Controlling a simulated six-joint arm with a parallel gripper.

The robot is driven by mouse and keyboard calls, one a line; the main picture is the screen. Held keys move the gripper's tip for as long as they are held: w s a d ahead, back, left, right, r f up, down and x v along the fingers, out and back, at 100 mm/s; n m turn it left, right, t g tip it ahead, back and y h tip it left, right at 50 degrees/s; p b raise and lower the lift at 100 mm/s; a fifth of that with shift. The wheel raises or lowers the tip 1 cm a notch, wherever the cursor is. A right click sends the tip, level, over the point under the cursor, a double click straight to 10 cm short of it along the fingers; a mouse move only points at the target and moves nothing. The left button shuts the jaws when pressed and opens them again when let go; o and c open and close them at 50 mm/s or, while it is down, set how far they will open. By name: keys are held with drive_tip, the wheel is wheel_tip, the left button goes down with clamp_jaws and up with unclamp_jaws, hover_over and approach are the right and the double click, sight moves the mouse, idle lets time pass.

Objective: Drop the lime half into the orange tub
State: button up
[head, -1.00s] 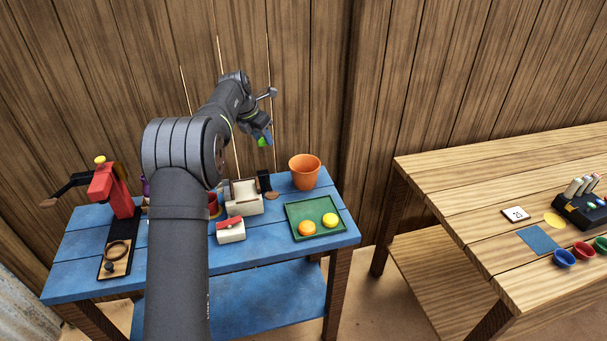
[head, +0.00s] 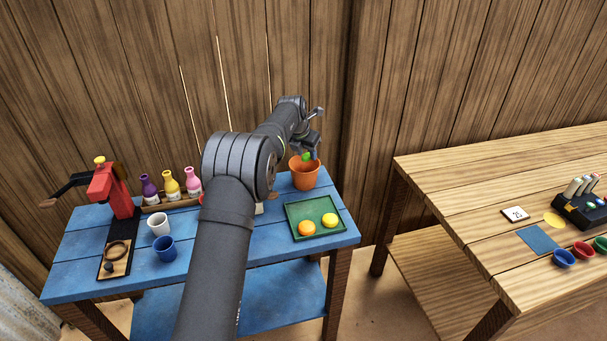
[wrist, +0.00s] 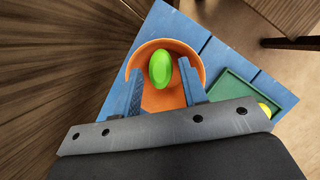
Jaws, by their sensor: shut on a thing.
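The lime half (head: 307,157) is a small bright green piece. It also shows in the wrist view (wrist: 160,68), between the blue fingers of my gripper (wrist: 160,70). My gripper (head: 310,151) is shut on it and holds it over the mouth of the orange tub (head: 303,180). In the wrist view the orange tub (wrist: 195,60) lies behind and around the lime half, with its open inside facing me. The lime half hides part of the tub's inside.
A green tray (head: 297,226) with an orange half (head: 307,229) and a lemon half (head: 330,220) sits in front of the tub. Bottles, cups and a red press (head: 110,190) stand on the left of the blue table. A plank wall is close behind.

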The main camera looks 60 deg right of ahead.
drive_tip(key=shift+f, duration=0.45)
drive_tip(key=o, duration=1.1)
drive_tip(key=v, duration=1.7)
drive_tip(key=shift+r, duration=0.25)
